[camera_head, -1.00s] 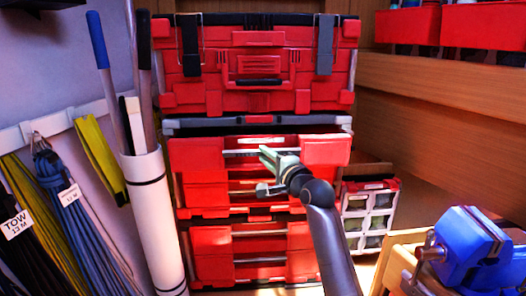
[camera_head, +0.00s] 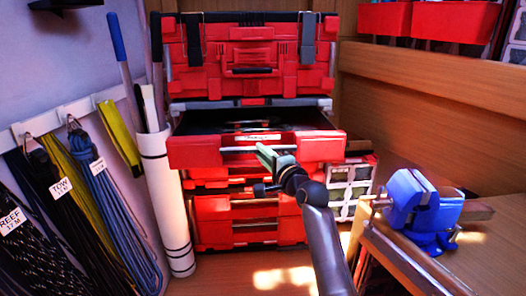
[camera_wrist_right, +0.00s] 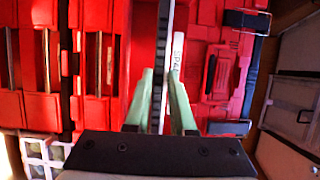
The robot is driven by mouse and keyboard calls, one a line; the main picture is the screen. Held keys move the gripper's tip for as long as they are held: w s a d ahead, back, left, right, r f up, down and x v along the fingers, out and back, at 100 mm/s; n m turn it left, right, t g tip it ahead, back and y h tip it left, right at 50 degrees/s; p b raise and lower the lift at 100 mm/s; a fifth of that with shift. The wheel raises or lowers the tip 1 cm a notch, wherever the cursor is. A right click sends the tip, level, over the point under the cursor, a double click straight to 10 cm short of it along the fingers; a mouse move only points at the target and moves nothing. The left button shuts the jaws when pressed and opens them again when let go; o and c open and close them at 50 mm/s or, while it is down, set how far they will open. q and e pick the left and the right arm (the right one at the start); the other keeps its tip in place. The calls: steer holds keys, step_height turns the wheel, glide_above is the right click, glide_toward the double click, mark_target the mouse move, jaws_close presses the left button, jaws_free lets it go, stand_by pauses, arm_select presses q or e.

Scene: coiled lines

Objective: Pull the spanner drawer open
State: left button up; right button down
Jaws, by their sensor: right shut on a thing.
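The spanner drawer (camera_head: 195,153) is the top drawer of the lower red stack. It stands out from the stack, and its dark inside with some shiny items shows behind the front. A white label (camera_head: 250,137) is on its front; in the right wrist view the label (camera_wrist_right: 178,60) partly reads "SPA". My right gripper (camera_head: 268,156) is at the middle of the drawer front. In the right wrist view its green fingers (camera_wrist_right: 161,92) are shut on the drawer's handle bar (camera_wrist_right: 163,60). My left gripper is not in view.
More red drawers (camera_head: 210,208) are below, shut. A red toolbox (camera_head: 250,55) sits above. A white tube (camera_head: 163,200) with poles stands at the left, beside hanging coiled lines (camera_head: 98,185). A blue vise (camera_head: 415,205) on a wooden bench (camera_head: 405,262) is at the right.

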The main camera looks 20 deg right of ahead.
steer(key=shift+s, duration=0.2)
stand_by(0.3)
steer(key=c, duration=0.8)
jaws_free()
steer(key=shift+o, duration=0.2)
steer(key=s+d, duration=0.1)
steer(key=s, duration=1.1)
steer(key=shift+s+d+b, duration=0.15)
steer(key=shift+s+b, duration=0.05)
steer(key=shift+b, duration=0.25)
steer(key=shift+f, duration=0.1)
